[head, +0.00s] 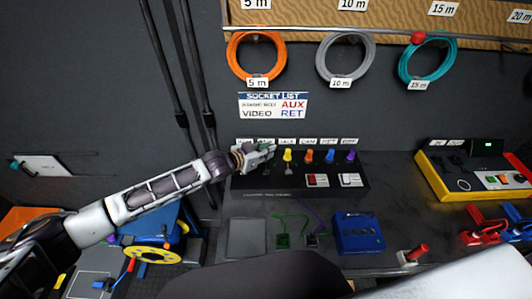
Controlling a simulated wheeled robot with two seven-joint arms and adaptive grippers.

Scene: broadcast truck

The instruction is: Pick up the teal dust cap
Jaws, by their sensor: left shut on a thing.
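My left gripper (264,151) reaches in from the left to the left part of a black socket panel (256,182). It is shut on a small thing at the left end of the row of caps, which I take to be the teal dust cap. The fingers hide most of that thing, so its colour is not clear. To its right, a yellow cap (287,155), an orange cap (309,156), a blue cap (330,157) and a purple cap (350,156) stand upright on the panel. My right gripper is not in view.
The panel stands on a dark counter (390,200) against a grey wall. A blue box (357,232) and a grey tray (247,237) lie in front. A yellow-edged device (440,182) is at the right. Coiled cables (257,55) hang above.

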